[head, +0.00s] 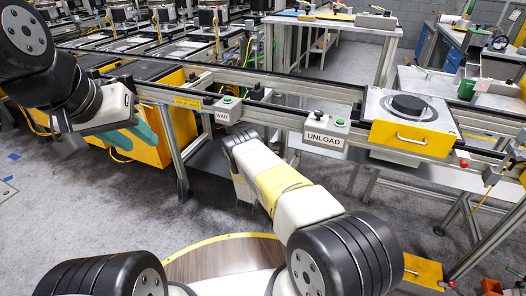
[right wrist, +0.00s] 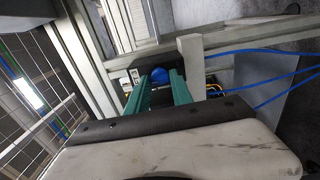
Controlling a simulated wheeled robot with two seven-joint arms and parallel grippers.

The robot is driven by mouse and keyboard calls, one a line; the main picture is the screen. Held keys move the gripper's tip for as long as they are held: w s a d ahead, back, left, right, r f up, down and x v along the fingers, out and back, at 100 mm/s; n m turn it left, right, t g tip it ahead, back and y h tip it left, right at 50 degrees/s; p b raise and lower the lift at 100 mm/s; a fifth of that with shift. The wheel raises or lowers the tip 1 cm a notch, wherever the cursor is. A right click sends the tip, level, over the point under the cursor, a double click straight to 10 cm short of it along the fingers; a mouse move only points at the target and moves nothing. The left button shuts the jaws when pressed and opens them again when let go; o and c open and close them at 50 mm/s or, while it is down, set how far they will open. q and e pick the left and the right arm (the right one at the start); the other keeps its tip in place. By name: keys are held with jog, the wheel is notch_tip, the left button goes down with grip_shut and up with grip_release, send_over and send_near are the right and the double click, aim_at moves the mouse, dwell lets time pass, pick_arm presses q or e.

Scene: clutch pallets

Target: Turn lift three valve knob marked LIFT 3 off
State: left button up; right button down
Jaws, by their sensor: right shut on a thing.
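A blue valve knob (right wrist: 158,77) sits on a dark valve body under the frame. My right gripper (right wrist: 156,92) has its teal fingers on either side of the knob and is shut on it. A small pale label beside the knob is too small to read, so I cannot confirm the LIFT 3 mark. In the head view my right arm reaches down below the conveyor and its fingers are hidden. My left gripper (head: 138,138) hangs at the left, in front of the conveyor; its teal fingers show from the side and I cannot tell their gap.
Grey frame posts (right wrist: 192,65) stand close around the knob, and blue hoses (right wrist: 255,52) run off to the right. The conveyor carries a WAIT box (head: 222,115), an UNLOAD box (head: 325,138) and a yellow pallet (head: 410,137) with a black disc. Open floor lies at the left.

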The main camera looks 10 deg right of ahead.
dwell(0.4)
jog(key=c, duration=1.1)
grip_release()
jog(key=shift+a, duration=0.1)
jog(key=v, duration=0.7)
jog(key=shift+s+a, duration=0.2)
jog(key=shift+s, duration=0.15)
